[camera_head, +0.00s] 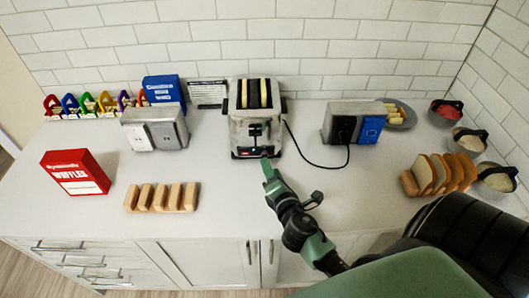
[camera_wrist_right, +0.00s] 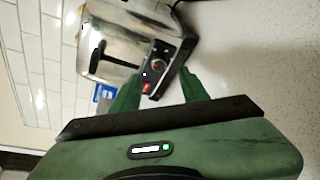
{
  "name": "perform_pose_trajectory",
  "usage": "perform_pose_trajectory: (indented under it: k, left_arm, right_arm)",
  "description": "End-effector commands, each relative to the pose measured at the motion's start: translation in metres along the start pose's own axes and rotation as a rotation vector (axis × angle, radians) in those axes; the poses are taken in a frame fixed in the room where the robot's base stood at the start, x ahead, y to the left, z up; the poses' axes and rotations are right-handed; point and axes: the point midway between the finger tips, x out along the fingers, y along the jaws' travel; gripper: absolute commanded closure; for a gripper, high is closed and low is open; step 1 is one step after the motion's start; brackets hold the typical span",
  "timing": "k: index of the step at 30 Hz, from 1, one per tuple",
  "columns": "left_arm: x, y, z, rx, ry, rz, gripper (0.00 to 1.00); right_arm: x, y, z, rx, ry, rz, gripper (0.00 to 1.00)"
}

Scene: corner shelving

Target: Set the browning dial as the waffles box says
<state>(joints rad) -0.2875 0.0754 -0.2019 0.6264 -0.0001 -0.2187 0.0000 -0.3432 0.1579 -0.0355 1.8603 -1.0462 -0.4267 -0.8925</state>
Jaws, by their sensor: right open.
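The silver toaster (camera_head: 242,131) stands at the back of the counter with two pale slices in its slots. Its black front panel (camera_head: 258,132) faces me. In the right wrist view the panel shows a round dark dial (camera_wrist_right: 159,66) and a red-lit spot; the setting is too small to read. My right gripper (camera_head: 266,163) is just in front of the toaster. Its fingers (camera_wrist_right: 158,88) are open and empty, on either side of the panel's lower part. My left gripper is out of view.
A socket box (camera_head: 155,128) stands left of the toaster, another (camera_head: 343,124) right, with the black cord (camera_head: 307,158) between. Bread slices (camera_head: 440,174) and bowls (camera_head: 467,141) are right. A blue box (camera_head: 164,90) and sign (camera_head: 207,93) stand behind.

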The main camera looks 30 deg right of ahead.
Motion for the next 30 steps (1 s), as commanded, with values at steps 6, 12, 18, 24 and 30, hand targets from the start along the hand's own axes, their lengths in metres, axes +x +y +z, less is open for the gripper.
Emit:
perform_pose_trajectory:
  k: [6,12,18,24,30]
  left_arm:
    - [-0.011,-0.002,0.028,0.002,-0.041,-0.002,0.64]
    - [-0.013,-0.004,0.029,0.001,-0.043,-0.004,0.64]
    - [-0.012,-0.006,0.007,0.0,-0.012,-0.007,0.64]
    - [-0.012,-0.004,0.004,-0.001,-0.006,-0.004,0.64]
    - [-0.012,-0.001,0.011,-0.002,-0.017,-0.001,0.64]
  right_arm:
    - [0.037,0.003,0.002,0.004,-0.002,0.0,0.56]
    - [0.06,0.001,0.001,0.005,-0.002,-0.001,0.56]
    - [0.065,0.0,0.001,0.006,-0.001,-0.002,0.56]
    - [0.065,0.0,0.001,0.006,-0.001,-0.002,0.7]
    - [0.065,0.0,0.001,0.006,-0.001,-0.002,1.0]
